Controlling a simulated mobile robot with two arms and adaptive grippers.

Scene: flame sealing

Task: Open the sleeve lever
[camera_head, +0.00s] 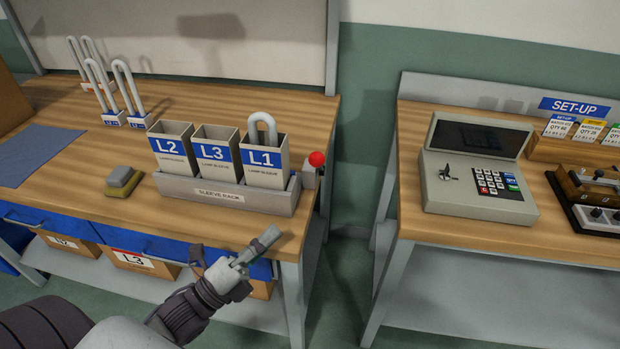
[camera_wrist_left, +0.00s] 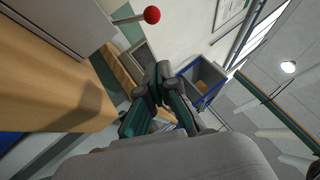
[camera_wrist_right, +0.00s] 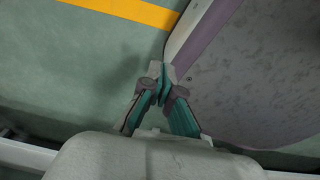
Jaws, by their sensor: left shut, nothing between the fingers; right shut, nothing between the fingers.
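The sleeve lever with its red ball knob (camera_head: 317,159) sticks up at the right end of the grey sleeve rack (camera_head: 217,195). Its red knob (camera_wrist_left: 152,15) and thin rod also show at the top of the left wrist view. The rack holds sleeves L2 (camera_head: 173,148), L3 (camera_head: 216,154) and L1 (camera_head: 263,160); a white U-shaped lamp stands in L1. My left gripper (camera_head: 272,236) is shut and empty, in front of the table's front edge, below and left of the knob, apart from it. My right gripper (camera_wrist_right: 160,78) is shut and empty over the floor, seen only in its wrist view.
A yellow-grey sponge (camera_head: 122,181) lies left of the rack. More U-shaped lamps stand in holders (camera_head: 112,118) at the back left. A gap separates this table from the one with the SET-UP sign (camera_head: 574,106) and a keypad machine (camera_head: 478,170).

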